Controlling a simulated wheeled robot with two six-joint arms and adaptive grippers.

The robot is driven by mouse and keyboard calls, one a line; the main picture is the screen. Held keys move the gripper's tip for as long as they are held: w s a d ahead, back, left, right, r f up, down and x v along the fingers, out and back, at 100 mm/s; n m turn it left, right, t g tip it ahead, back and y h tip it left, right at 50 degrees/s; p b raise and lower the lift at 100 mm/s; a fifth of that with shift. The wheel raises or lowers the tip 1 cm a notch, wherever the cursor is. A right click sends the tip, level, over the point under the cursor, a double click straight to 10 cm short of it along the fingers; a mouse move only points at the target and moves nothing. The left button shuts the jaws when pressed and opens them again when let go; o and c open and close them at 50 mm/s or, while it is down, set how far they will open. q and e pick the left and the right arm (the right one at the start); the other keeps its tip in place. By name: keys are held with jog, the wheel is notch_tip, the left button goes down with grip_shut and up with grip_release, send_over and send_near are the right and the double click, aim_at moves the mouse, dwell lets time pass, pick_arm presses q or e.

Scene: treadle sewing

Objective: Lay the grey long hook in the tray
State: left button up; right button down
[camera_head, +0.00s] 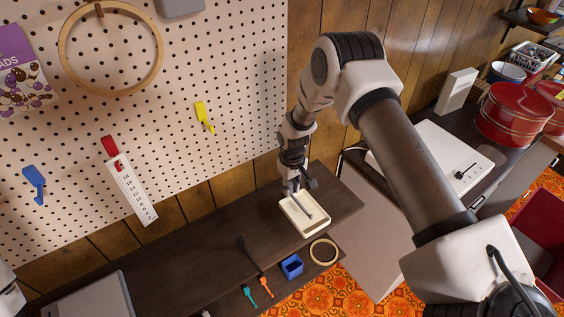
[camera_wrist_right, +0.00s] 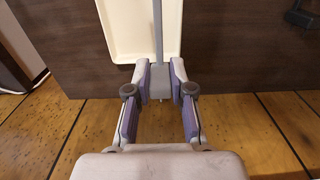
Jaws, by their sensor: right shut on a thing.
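The cream tray (camera_head: 318,228) stands on the dark wooden bench below my right gripper (camera_head: 293,188). The grey long hook (camera_head: 304,208) slants down from that gripper, with its long part over or in the tray. I cannot tell whether it touches the tray floor. In the right wrist view, my gripper (camera_wrist_right: 159,86) is shut on the end of the hook (camera_wrist_right: 158,32), whose shaft runs away across the tray (camera_wrist_right: 128,40). The hook's far end is out of that view. My left gripper is not in view.
A blue box (camera_head: 291,266) and a wooden hoop (camera_head: 323,251) lie near the tray. A dark tool (camera_head: 249,252), an orange tool (camera_head: 266,287) and a teal tool (camera_head: 249,296) lie nearby. The pegboard (camera_head: 230,90) rises behind with a yellow hook (camera_head: 203,116). Bare bench shows left of the tray.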

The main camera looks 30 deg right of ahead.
aim_at(292, 196)
jog(key=shift+s, duration=0.15)
jog(key=shift+s+a+r, duration=0.15)
jog(key=shift+s+r, duration=0.1)
jog(key=shift+s, duration=0.05)
jog(key=shift+w+f+b, duration=0.2)
jog(key=shift+f+b, duration=0.25)
jog(key=shift+f, duration=0.2)
notch_tip(292, 196, down, 2)
jog(key=shift+s+f+b, duration=0.1)
jog(key=shift+f+b, duration=0.15)
jog(key=shift+b, duration=0.8)
jog(key=shift+f+b, duration=1.15)
jog(key=shift+f, duration=0.4)
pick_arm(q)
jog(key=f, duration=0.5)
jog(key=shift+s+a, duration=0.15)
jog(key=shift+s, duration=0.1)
pick_arm(e)
jog(key=c, duration=0.9)
grip_release()
jog(key=shift+c, duration=0.2)
